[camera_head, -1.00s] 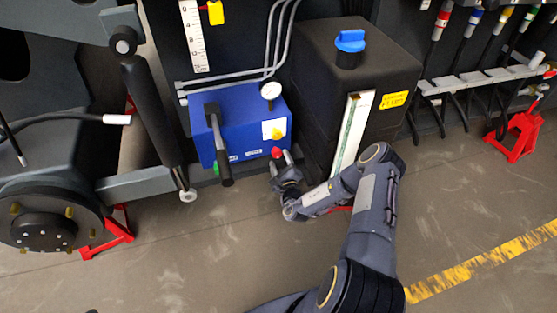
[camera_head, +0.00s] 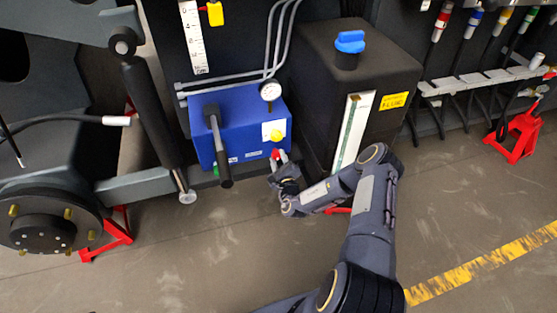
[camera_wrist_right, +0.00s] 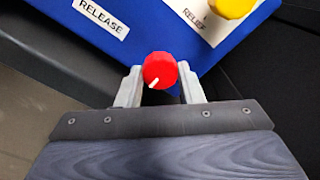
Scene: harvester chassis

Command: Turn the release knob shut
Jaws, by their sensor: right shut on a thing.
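The red release knob (camera_head: 276,154) sits low on the right front of the blue pump block (camera_head: 235,130). In the right wrist view the red knob (camera_wrist_right: 160,70) shows a white pointer line slanting to its lower left. My right gripper (camera_wrist_right: 160,84) has one finger on each side of the knob and is shut on it; in the head view the right gripper (camera_head: 279,161) reaches it from below. A white RELEASE label (camera_wrist_right: 100,14) is on the blue face to the upper left. My left gripper is not in view.
A yellow knob (camera_head: 277,135) with a RELIEF label sits just above the red knob. A black pump lever (camera_head: 218,150) hangs to the left. The black fluid tank (camera_head: 372,70) stands close on the right. Floor in front is open.

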